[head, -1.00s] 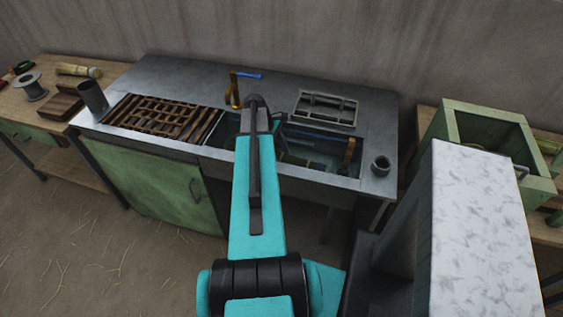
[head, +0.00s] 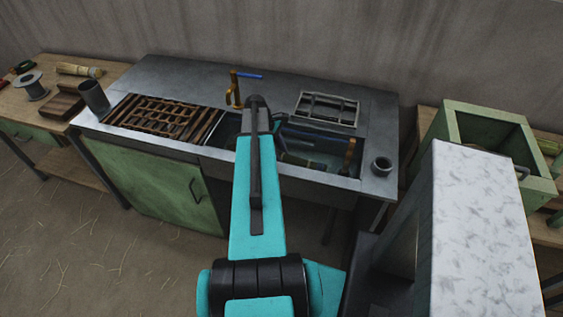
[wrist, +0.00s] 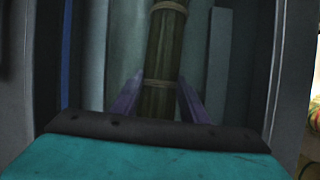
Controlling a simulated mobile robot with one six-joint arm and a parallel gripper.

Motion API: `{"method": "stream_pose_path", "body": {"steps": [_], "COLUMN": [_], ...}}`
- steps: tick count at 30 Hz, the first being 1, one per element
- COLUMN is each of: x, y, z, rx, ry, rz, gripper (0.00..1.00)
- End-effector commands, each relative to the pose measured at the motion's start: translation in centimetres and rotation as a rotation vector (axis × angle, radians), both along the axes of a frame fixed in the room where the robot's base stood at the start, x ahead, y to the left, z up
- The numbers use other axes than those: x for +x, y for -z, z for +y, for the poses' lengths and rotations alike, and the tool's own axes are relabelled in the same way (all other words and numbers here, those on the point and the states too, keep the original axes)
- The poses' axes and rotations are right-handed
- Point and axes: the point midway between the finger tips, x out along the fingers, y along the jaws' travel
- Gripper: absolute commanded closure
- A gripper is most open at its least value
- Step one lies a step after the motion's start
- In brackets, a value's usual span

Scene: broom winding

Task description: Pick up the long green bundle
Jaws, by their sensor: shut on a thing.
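The long green bundle (wrist: 166,48) is a dull green-brown shaft of stalks with pale tie bands around it. It runs upward through the middle of the wrist view, and its far end is cut off by the frame. My gripper (wrist: 160,98) has one purple finger on each side of the bundle and is shut on it. In the head view the arm reaches into the sink basin, and my gripper is mostly hidden. Part of the bundle (head: 299,160) shows low in the basin, right of the arm.
A green open box (head: 448,135) stands on the right bench. Basin walls are close around my gripper.

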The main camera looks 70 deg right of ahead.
Motion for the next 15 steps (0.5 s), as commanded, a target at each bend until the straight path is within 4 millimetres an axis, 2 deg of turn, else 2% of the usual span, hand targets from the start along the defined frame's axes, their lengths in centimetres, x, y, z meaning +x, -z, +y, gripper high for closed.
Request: {"method": "stream_pose_path", "body": {"steps": [8, 15], "x": [0.0, 0.0], "y": [-0.5, -2.2], "z": [0.0, 0.0], "rx": [-0.001, -0.002], "ry": [0.001, 0.0], "rz": [0.0, -0.001], "gripper": [0.83, 0.83]}}
